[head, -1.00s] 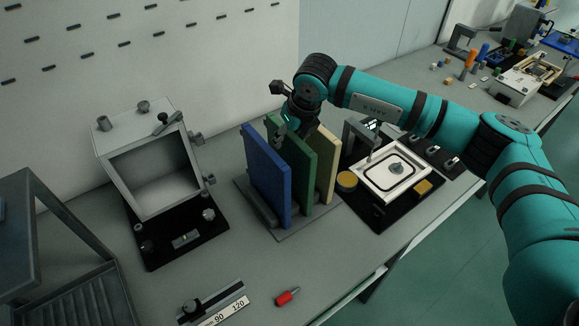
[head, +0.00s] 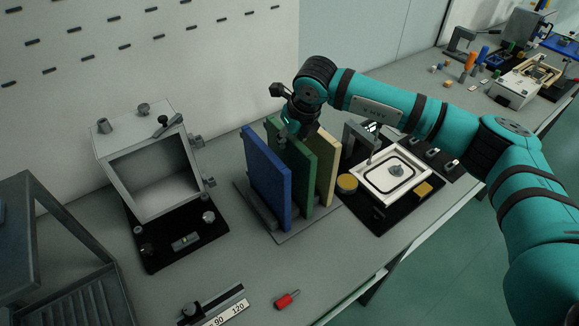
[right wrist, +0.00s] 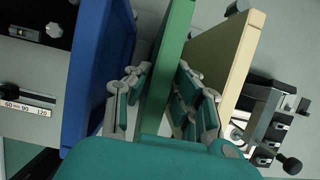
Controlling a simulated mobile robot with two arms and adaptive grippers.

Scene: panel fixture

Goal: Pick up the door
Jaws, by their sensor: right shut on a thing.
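Three upright panels stand side by side in a grey rack (head: 300,232): a blue panel (head: 268,180), a green panel (head: 298,178) and a cream panel (head: 327,165). They look like door panels; the frames do not tell which is the door. My right gripper (head: 291,127) is at the top of the green panel. In the right wrist view its fingers (right wrist: 160,98) lie on both sides of the green panel (right wrist: 168,60), shut on it, between the blue panel (right wrist: 98,70) and the cream panel (right wrist: 222,62). My left gripper is out of view.
An open-fronted grey box fixture (head: 150,165) stands at the left on a black base. A black board with a white frame (head: 392,176) is right of the rack. A red-handled tool (head: 287,299) lies in front. The pegboard wall is behind.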

